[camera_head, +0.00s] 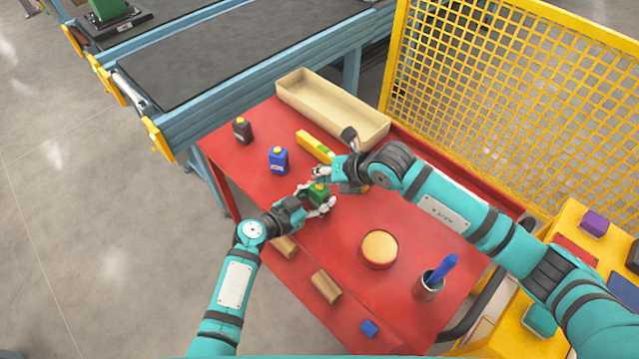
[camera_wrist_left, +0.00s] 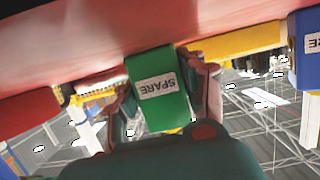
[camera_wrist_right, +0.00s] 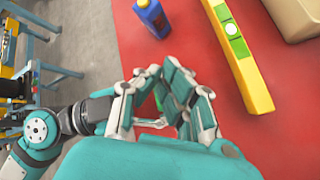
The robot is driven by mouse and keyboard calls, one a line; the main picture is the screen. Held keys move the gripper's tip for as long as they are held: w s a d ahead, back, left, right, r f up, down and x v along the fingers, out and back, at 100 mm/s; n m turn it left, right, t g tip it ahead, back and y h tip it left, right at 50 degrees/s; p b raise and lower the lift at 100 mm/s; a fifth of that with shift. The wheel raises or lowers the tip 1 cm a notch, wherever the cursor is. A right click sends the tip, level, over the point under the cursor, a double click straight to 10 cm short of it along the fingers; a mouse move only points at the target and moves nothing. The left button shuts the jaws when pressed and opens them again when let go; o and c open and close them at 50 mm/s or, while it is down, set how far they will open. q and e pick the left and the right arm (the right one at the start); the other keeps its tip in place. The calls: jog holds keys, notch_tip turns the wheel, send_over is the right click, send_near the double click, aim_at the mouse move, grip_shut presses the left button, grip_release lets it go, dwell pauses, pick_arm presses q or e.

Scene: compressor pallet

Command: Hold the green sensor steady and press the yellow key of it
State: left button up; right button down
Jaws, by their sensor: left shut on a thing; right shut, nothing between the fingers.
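The green sensor (camera_head: 319,194) is on the red table, with a bit of yellow at its top in the head view. My left gripper (camera_head: 320,205) is shut on it. In the left wrist view the green sensor (camera_wrist_left: 148,68) sits between both fingers, and its white label reads SPARE upside down. My right gripper (camera_head: 320,173) is shut and empty, close to the sensor's top. In the right wrist view the closed fingers of my right gripper (camera_wrist_right: 160,100) largely hide the sensor. I cannot tell whether they touch the yellow key.
A blue bottle-shaped unit (camera_head: 278,160) and a black one (camera_head: 242,131) stand at the left. A yellow level (camera_head: 308,142) lies behind my right gripper, before a beige tray (camera_head: 380,133). A round tin (camera_head: 379,250), a cup (camera_head: 427,290) and wooden blocks (camera_head: 325,286) are nearer.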

jog(key=shift+f, duration=0.5)
dwell(1.4)
dwell(0.4)
jog(key=shift+r, duration=0.9)
jog(key=shift+r, duration=2.5)
pick_arm(q)
jog(key=o, duration=1.3)
